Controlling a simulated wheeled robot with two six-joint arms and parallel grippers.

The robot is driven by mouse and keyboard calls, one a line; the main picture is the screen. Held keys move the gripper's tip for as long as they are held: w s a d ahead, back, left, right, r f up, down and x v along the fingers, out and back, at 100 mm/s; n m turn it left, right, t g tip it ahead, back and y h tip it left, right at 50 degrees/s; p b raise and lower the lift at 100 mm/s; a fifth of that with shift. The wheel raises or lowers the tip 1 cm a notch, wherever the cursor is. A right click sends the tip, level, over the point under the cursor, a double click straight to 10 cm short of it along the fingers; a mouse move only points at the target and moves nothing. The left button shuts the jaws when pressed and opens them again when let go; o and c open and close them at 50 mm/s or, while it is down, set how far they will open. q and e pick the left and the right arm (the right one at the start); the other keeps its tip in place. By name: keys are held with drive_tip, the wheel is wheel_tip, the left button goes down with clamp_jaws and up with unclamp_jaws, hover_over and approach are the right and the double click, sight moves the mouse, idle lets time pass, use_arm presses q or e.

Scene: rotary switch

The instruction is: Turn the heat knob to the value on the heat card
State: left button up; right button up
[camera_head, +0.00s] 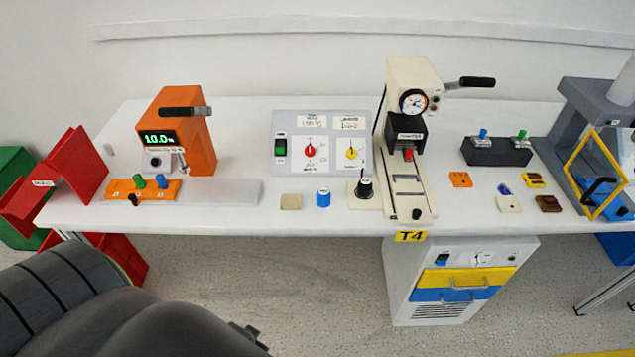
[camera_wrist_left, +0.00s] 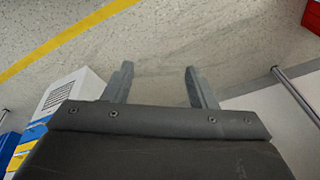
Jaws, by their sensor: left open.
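The grey control box (camera_head: 322,142) stands near the middle of the white table. It has a red knob (camera_head: 310,151) and a yellow knob (camera_head: 351,153), each on a white dial plate. Small cards with handwriting sit above the knobs, one over the red knob (camera_head: 312,122) and one over the yellow knob (camera_head: 349,123); the writing is too small to read surely. My left gripper is open and empty in the left wrist view (camera_wrist_left: 158,85), over the floor. In the head view my left arm is at the lower left, well below the table edge. My right gripper is not in view.
An orange machine (camera_head: 182,135) with a lit display stands left of the box. A cream press (camera_head: 408,130) with a gauge stands to its right. A beige block (camera_head: 291,202), a blue cap (camera_head: 323,198) and a black knob (camera_head: 364,189) lie in front of the box.

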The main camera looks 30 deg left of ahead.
use_arm(q)
drive_tip(key=w+r+t+b, duration=0.1)
drive_tip(key=w+r, duration=0.4)
drive_tip(key=r, duration=0.4)
drive_tip(key=w+r+t+b, duration=0.15)
drive_tip(key=w+r, duration=0.25)
drive_tip(key=r, duration=0.5)
drive_tip(key=n+t+y, duration=0.3)
approach(309, 151)
drive_tip(key=b+x, duration=0.1)
drive_tip(key=x, duration=0.7)
drive_tip(key=shift+w+f, duration=0.15)
drive_tip(key=shift+f, duration=0.1)
drive_tip(key=c, duration=1)
